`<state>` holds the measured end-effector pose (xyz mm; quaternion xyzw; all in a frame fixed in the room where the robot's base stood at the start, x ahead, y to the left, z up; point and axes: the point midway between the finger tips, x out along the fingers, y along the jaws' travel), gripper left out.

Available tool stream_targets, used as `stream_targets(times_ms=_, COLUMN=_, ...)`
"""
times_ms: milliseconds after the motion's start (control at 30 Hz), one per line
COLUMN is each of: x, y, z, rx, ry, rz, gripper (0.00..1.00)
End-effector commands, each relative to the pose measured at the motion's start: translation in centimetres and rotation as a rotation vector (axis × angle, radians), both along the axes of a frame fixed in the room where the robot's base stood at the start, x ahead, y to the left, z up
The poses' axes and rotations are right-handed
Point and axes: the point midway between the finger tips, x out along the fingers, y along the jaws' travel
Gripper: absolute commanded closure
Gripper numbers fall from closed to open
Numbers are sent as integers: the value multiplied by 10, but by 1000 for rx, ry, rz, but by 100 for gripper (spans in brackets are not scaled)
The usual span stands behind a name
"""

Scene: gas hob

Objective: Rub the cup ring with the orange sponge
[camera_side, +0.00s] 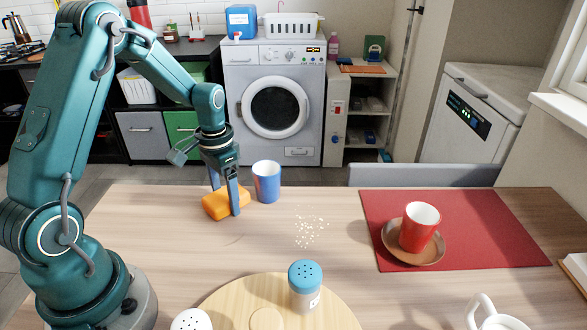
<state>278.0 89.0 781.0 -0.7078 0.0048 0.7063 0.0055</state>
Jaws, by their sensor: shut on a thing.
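The orange sponge (215,207) lies at the left part of the wooden table, at or very near its surface. My gripper (226,197) points down over it and is shut on it, one finger in front and the other behind. I cannot make out the cup ring clearly. A faint mark shows on the wood just in front of the sponge, but I cannot tell whether it is the ring. Part of the table is hidden under the sponge.
A blue cup (267,184) stands close right of my gripper. White crumbs (311,231) lie right of the sponge. A blue-topped shaker (304,287) stands on a round board (232,307) in front. A red cup (418,229) sits on a saucer on the red mat (480,250).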

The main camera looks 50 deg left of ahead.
Motion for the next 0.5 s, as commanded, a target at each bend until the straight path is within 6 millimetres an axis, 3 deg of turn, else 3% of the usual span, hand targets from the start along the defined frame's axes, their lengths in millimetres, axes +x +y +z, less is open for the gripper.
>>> stream_targets(times_ms=500, x=-35, y=-30, z=0, rx=-1, ry=4, rz=-4, gripper=78)
